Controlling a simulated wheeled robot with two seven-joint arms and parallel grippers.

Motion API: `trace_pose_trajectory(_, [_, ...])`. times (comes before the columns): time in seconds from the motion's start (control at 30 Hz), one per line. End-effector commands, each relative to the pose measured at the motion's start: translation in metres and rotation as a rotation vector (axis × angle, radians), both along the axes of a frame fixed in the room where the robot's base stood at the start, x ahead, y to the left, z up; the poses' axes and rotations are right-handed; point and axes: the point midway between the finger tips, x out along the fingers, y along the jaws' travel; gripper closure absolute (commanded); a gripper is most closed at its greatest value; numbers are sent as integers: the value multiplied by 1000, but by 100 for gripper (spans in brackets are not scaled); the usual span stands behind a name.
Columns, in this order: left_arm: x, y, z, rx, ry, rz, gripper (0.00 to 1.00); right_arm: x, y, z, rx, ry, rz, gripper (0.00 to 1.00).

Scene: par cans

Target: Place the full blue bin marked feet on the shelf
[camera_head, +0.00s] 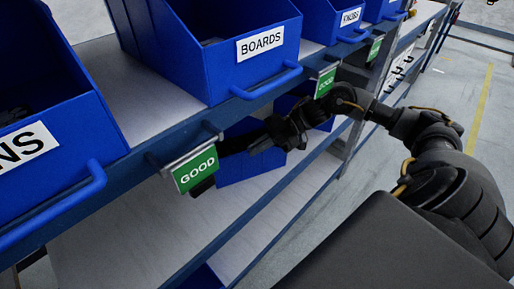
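A blue bin (236,170) shows on the lower shelf level, behind and below the upper shelf's front rail. No label can be seen on it, so I cannot tell whether it is the one marked feet. My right gripper (268,140) reaches in from the right, under the rail, and overlaps this bin's upper part. Its fingers are dark and partly hidden, so I cannot tell whether they grip the bin. The shelf (250,208) has a pale bare surface in front of and beside the bin. My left gripper is not in view.
Blue bins marked BOARDS (225,60) and KNOBS (335,20) stand on the upper shelf, with another bin (50,120) at left. Green GOOD signs (195,169) hang from the front rail (140,165) close to my arm. The floor aisle (450,85) at right is clear.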

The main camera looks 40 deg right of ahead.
Motion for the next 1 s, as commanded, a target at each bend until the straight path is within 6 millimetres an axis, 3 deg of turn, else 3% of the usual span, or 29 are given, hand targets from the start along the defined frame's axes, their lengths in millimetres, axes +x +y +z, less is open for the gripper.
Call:
trace_pose_trajectory(0.3, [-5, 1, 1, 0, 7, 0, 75, 1, 0, 0, 2, -6, 0, 100])
trace_pose_trajectory(0.5, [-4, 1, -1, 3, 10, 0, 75, 0, 0, -2, 0, 0, 0, 75])
trace_pose_trajectory(0.83, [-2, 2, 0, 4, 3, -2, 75, 0, -2, 1, -1, 0, -1, 75])
trace_pose_trajectory(1.0, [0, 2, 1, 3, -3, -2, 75, -6, -23, 10, -4, 2, -4, 75])
